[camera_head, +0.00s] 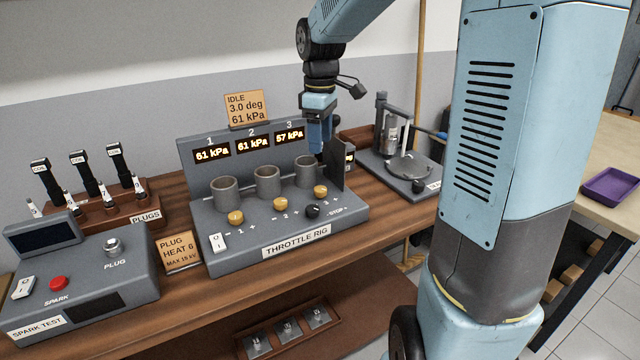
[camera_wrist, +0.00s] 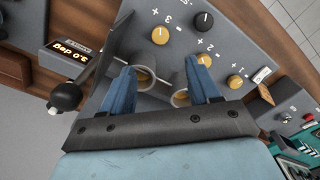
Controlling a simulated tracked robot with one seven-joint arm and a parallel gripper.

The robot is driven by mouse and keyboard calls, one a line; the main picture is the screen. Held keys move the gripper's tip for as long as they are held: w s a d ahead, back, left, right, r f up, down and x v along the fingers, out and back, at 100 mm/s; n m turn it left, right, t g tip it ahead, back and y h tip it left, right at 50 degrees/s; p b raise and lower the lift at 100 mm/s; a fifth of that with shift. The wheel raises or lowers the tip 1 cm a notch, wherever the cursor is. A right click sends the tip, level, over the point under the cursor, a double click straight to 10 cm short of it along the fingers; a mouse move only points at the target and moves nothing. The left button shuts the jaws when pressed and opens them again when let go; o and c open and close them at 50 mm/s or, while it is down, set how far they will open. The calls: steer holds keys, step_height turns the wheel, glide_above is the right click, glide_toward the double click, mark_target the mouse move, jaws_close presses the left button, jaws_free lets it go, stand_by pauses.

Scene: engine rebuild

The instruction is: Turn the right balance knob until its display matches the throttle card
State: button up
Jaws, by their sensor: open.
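The throttle rig (camera_head: 215,262) stands on the bench. Its displays 1 (camera_head: 211,150) and 2 (camera_head: 252,143) read 61 kPa, and display 3 (camera_head: 289,136) reads 57 kPa. The throttle card (camera_head: 246,110) above reads IDLE, 3.0 deg, 61 kPa. The right balance knob (camera_head: 320,191) is yellow, in front of the third grey cup; it also shows in the wrist view (camera_wrist: 160,35). My gripper (camera_head: 319,150) is above the rig near the third cup, apart from the knob. In the wrist view its blue fingers (camera_wrist: 162,66) are spread with nothing held, in front of two cups.
A black STOP knob (camera_head: 313,211) sits close to the right balance knob. The middle (camera_head: 280,204) and left (camera_head: 235,217) yellow knobs are beside them. A dark upright plate (camera_head: 336,166) stands right of the third cup. A small display (camera_wrist: 68,52) reads 3.0 deg, beside a black ball (camera_wrist: 65,95).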

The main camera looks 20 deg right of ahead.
mark_target(320, 188)
step_height(320, 188, down, 13)
steer(key=shift+f, duration=0.1)
stand_by(0.4)
steer(key=c, duration=1)
